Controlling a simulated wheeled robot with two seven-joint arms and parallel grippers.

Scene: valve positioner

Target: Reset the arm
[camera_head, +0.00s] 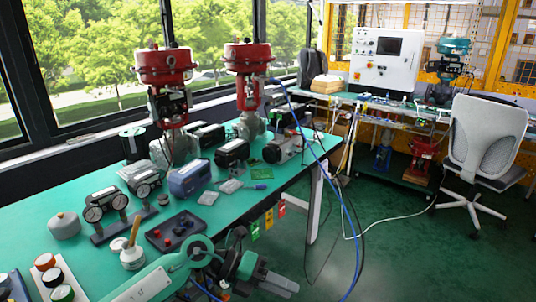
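My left arm (180,272), green with grey parts, comes in along the bottom of the head view. Its bent forearm lies in front of the near edge of the green workbench (75,215). My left gripper (286,285) points to the lower right, over the floor and clear of the bench. I see its grey fingers from the side, so I cannot tell whether they are open or shut. No held thing shows at the fingertips. My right gripper is not in view.
Two red-topped valves (166,66) (249,56) stand on the bench. A dark tray (176,232) and a pot with a wooden-handled tool (133,257) sit close to my arm. A blue cable (343,200) hangs right of the bench. Open floor (400,250) lies before the office chair (486,140).

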